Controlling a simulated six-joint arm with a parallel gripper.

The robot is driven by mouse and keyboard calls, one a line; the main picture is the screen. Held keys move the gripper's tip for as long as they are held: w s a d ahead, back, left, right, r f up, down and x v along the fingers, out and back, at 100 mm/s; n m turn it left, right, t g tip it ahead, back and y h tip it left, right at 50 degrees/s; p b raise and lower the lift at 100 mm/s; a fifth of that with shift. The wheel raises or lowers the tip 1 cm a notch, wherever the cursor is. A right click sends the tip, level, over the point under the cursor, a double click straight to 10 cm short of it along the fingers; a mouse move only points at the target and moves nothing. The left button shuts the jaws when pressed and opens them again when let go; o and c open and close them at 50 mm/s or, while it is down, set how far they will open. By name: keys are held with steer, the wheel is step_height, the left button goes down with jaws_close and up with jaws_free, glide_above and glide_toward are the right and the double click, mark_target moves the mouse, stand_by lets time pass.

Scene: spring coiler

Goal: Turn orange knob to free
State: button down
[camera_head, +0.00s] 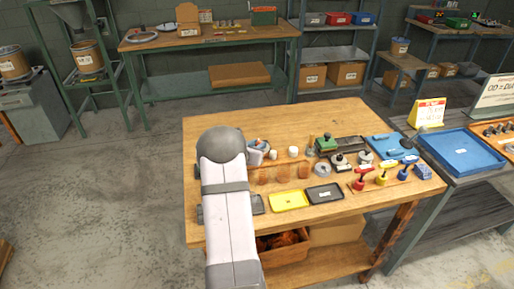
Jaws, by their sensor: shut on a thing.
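My arm (226,215) reaches over the left part of the wooden table, with its rounded grey joint (222,142) over the tabletop. My gripper is hidden behind my arm, so its jaws and anything between them do not show. I cannot make out an orange knob for certain. The spring coiler cannot be picked out for certain either; dark parts show at both sides of my arm, and the arm covers what lies between them.
The wooden table (345,112) holds a yellow tray (289,200), a black tray (325,194), small brown blocks and red, yellow and blue handled tools at right. A large blue tray (462,152) stands on the side bench. The table's back left is clear.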

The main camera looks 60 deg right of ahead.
steer(key=c, duration=2.5)
jaws_free()
steer(key=shift+d+n+t+b, duration=0.1)
steer(key=shift+n+t+b, duration=1.15)
steer(key=shift+b, duration=3.4)
steer(key=shift+c, duration=0.2)
steer(key=shift+s+r+t+y+b, duration=0.1)
steer(key=shift+r+t+y+b, duration=0.15)
steer(key=shift+b, duration=0.6)
jaws_close()
steer(key=o, duration=0.9)
jaws_free()
steer(key=shift+o, duration=0.6)
steer(key=shift+f, duration=0.15)
steer(key=shift+s, duration=0.1)
steer(key=shift+b+v, duration=0.65)
steer(key=shift+v, duration=3.05)
